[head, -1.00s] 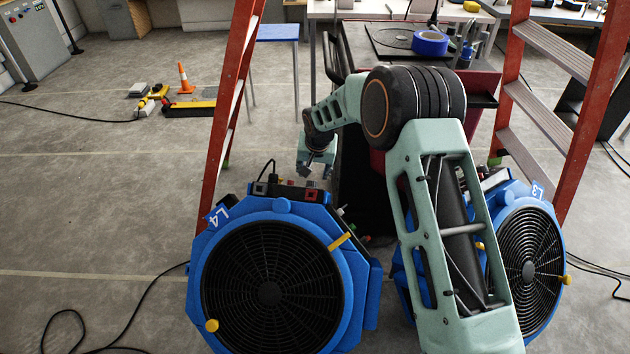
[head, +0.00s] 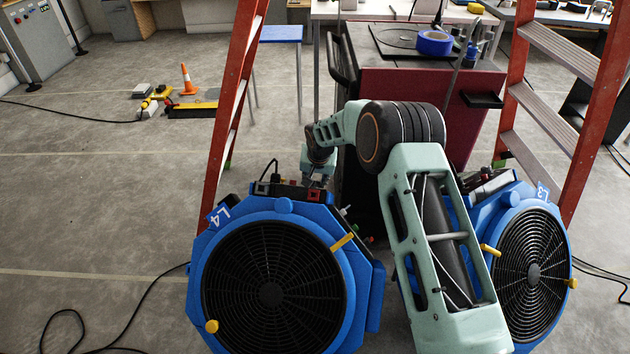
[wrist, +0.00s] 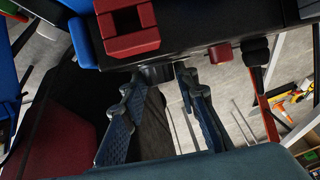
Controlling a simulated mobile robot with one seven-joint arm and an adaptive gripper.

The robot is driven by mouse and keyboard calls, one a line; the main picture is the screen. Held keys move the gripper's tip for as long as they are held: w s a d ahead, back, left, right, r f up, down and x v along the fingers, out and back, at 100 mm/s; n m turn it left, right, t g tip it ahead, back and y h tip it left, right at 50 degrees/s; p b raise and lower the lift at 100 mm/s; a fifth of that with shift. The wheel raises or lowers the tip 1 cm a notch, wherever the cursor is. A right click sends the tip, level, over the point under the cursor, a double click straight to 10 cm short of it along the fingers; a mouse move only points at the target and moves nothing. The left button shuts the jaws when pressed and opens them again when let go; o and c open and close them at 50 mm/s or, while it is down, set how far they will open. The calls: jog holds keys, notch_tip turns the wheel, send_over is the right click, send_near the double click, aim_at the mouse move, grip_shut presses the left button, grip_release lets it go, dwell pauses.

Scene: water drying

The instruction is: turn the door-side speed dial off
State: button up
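Two blue fans show in the head view: L4 (head: 285,207) in front at centre-left, and L3 (head: 515,203) to its right. I cannot tell which one is door-side. A dark control panel (head: 290,190) with small red parts sits on top of L4. My gripper (head: 318,180) is low at the back right of this panel, partly hidden. In the wrist view my gripper (wrist: 160,78) has its fingers apart, tips close under the dark panel (wrist: 190,30). A dark rounded part shows between the tips; whether they touch it is unclear. A red block (wrist: 128,28) and a red knob (wrist: 222,52) are on the panel.
Orange ladders (head: 232,95) stand left and right (head: 590,110) of the fans. A dark red cart (head: 415,95) with blue tape (head: 434,43) stands just behind my arm. Cables lie on the floor. The left floor is open, with a cone (head: 188,82) farther back.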

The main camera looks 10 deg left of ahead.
jog(key=c, duration=0.6)
jog(key=shift+c, duration=0.2)
jog(key=shift+d+y, duration=0.15)
jog(key=shift+y, duration=0.15)
jog(key=shift+w+d+f+n+y, duration=0.15)
jog(key=shift+n+y, duration=0.35)
jog(key=shift+y, duration=0.4)
jog(key=shift+d+f+n+g+y+b, duration=0.15)
jog(key=shift+n+g+y+b, duration=0.45)
jog(key=shift+y+b, duration=0.4)
jog(key=shift+n+g+y+b, duration=0.3)
jog(key=shift+n+y+b, duration=0.3)
jog(key=shift+b, duration=0.6)
jog(key=shift+n+g+y+b, duration=0.3)
jog(key=shift+y+b, duration=0.3)
jog(key=shift+b, duration=0.2)
